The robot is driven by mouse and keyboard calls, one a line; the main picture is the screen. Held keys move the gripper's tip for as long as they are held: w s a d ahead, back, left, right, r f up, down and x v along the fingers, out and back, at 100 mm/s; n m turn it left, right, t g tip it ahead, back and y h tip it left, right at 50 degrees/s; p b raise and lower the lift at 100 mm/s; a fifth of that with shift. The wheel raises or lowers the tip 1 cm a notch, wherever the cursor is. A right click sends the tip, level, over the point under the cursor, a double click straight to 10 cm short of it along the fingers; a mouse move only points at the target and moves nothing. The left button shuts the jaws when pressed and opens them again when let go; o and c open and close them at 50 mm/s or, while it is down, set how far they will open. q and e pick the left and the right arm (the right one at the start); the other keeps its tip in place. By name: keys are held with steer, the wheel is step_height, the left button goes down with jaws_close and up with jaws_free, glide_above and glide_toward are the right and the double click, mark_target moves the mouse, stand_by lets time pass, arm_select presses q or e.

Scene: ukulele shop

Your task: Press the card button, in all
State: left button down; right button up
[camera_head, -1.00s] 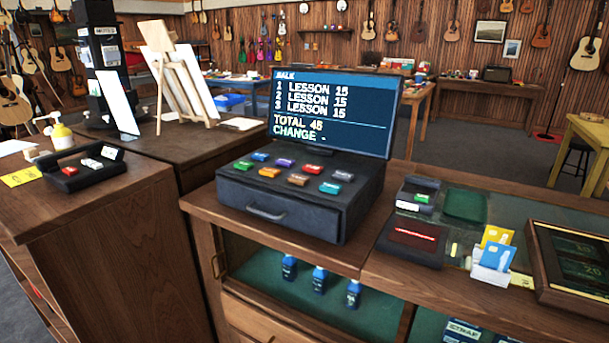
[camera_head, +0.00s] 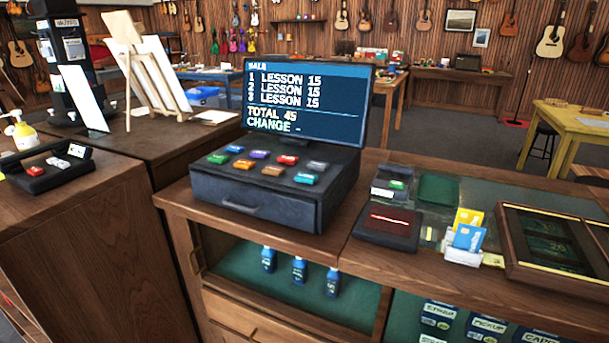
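The cash register (camera_head: 262,205) stands on the wooden counter, with several coloured buttons on its sloped top: green, blue, purple, red, grey, orange, brown and teal. The labels on the buttons are too small to read, so I cannot tell which is the card button. Its screen (camera_head: 309,105) reads SALE, three lines of LESSON 15, TOTAL 45 and CHANGE with a dash. The register's drawer front (camera_head: 228,208) is shut. Neither of my grippers is in view.
Right of the register are a dark tray (camera_head: 388,226) with a red pad, a small device (camera_head: 391,184) with a green key, a card holder (camera_head: 463,254) and a wooden framed tray (camera_head: 552,250). A pump bottle (camera_head: 22,132) and black tray (camera_head: 48,172) are on the left counter.

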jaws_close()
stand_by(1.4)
